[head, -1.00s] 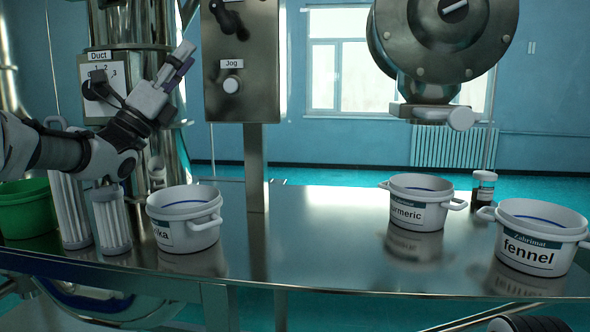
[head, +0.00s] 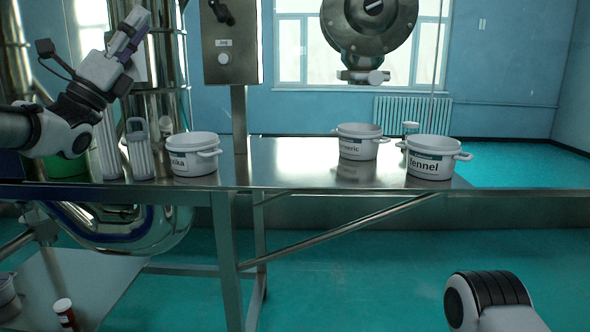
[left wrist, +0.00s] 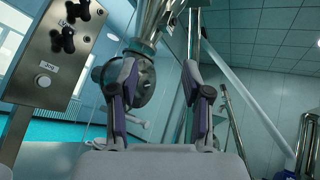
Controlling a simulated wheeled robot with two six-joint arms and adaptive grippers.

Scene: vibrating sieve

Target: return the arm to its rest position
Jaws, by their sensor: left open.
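My left arm comes in from the left in the head view, bent upward, with its gripper (head: 130,33) raised in front of the steel duct column and left of the control panel. The left wrist view shows the two fingers of this gripper (left wrist: 162,85) spread apart, with nothing between them. It is above the table and touches no pot. At the lower right of the head view a white and black link of my right arm shows; its gripper is out of view.
A steel table (head: 290,176) carries a paprika pot (head: 192,160), a turmeric pot (head: 360,147), a fennel pot (head: 430,163), white ribbed cylinders (head: 138,157) and a green bowl (head: 66,166). The control panel (head: 231,50) stands behind. A lower shelf (head: 90,285) holds a small jar (head: 64,312).

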